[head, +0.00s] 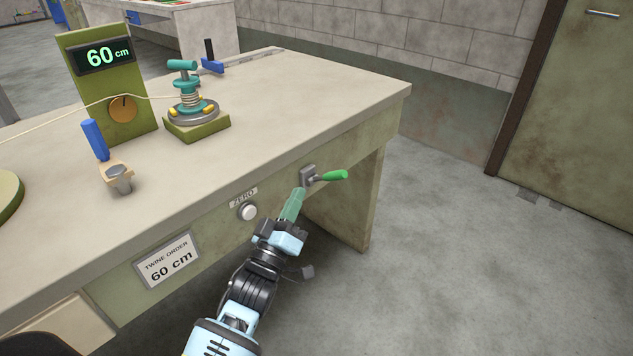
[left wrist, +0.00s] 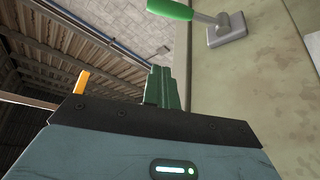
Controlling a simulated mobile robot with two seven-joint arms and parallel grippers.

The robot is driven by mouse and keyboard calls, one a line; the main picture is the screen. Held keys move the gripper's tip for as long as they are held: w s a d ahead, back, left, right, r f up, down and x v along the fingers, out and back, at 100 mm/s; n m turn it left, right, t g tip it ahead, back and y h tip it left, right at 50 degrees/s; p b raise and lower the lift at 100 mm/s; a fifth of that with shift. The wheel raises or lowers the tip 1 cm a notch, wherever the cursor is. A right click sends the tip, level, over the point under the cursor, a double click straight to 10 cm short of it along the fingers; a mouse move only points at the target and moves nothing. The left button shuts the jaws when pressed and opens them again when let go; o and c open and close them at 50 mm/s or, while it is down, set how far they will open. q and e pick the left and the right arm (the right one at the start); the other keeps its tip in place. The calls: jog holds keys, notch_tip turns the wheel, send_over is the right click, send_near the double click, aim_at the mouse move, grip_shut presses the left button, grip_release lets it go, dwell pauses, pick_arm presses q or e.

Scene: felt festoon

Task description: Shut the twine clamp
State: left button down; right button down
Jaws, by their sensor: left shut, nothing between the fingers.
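No part is labelled as the twine clamp, so I cannot tell for certain which it is. A lever with a green handle (head: 335,176) sits on a grey bracket (head: 308,175) on the bench's front panel, its handle pointing right. In the left wrist view the green handle (left wrist: 170,9) is above my fingers, with a gap. My left gripper (head: 297,194) is shut and empty, its green fingers just below the bracket; contact is unclear in the head view. A blue upright handle (head: 95,140) stands on a tan block with a metal cup. My right gripper is out of view.
On the bench (head: 300,100) are a teal spool device (head: 186,95), a green meter (head: 105,85) reading 60 cm with pale twine crossing it, and a blue-and-black piece (head: 211,62). The front has a ZERO button (head: 248,212) and an order card (head: 168,259). Floor at right is clear.

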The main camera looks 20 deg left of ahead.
pick_arm(q)
notch_tip(320, 180, up, 4)
send_over(325, 178)
jog(key=s+a, duration=0.2)
jog(key=d+f+b, duration=0.2)
jog(key=f, duration=0.1)
jog(key=shift+d+f, duration=0.1)
jog(key=shift+d, duration=0.05)
jog(key=shift+f, duration=0.1)
jog(key=shift+d+f+m+h, duration=0.15)
jog(key=shift+m+h, duration=0.25)
jog(key=shift+m, duration=0.2)
